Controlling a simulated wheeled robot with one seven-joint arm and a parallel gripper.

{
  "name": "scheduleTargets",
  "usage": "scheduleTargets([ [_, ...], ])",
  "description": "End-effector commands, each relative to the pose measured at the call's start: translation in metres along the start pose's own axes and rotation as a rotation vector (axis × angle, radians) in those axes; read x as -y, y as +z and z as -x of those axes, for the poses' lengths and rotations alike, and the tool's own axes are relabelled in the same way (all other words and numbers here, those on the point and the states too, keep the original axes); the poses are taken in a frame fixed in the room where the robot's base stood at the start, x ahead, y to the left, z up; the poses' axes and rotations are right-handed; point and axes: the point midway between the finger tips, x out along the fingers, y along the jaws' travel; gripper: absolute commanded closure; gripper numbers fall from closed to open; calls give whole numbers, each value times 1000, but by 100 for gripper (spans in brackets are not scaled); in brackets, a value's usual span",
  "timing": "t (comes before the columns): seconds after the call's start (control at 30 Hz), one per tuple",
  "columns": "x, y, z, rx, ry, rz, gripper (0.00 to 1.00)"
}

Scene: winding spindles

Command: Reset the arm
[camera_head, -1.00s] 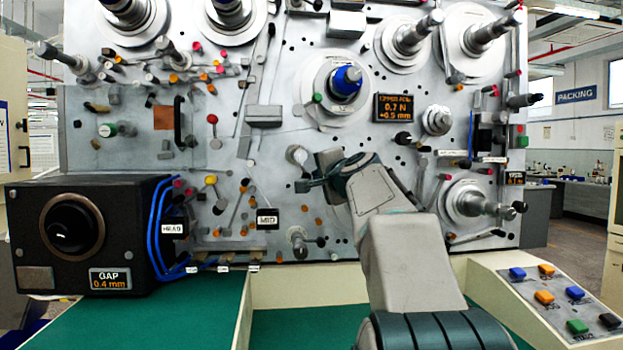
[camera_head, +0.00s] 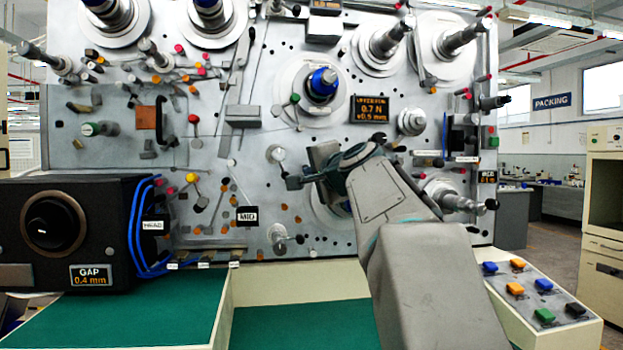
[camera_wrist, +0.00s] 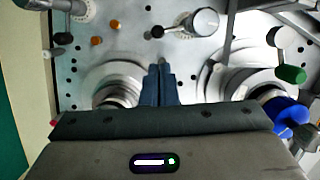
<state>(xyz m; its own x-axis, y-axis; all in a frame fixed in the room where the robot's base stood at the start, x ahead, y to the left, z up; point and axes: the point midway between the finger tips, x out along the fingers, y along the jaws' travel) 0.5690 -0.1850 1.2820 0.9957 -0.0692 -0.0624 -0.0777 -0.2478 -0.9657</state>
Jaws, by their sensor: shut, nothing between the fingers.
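My gripper (camera_head: 293,183) is in front of the lower middle of the winding machine's metal panel (camera_head: 290,222). In the head view its fingers point left, and my arm rises from the bottom right. In the wrist view the two blue-grey fingers of my gripper (camera_wrist: 158,85) lie together with nothing between them. The panel (camera_wrist: 145,30) fills the background there. A spindle with a blue hub (camera_head: 323,82) is above my gripper, and the hub also shows at the right of the wrist view (camera_wrist: 287,115). My arm hides part of the panel's lower right.
A black box with a dial and GAP display (camera_head: 92,275) stands at left. A button console (camera_head: 545,300) is at lower right. Several spindles and knobs jut from the panel around my arm. The green table surface (camera_head: 140,318) is clear.

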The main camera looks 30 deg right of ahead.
Motion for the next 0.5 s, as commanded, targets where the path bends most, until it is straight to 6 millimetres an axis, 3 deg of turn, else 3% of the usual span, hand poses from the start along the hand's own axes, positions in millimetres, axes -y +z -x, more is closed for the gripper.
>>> scheduleTargets([
  [0.5,-2,-8,9,-14,4,-1,100],
])
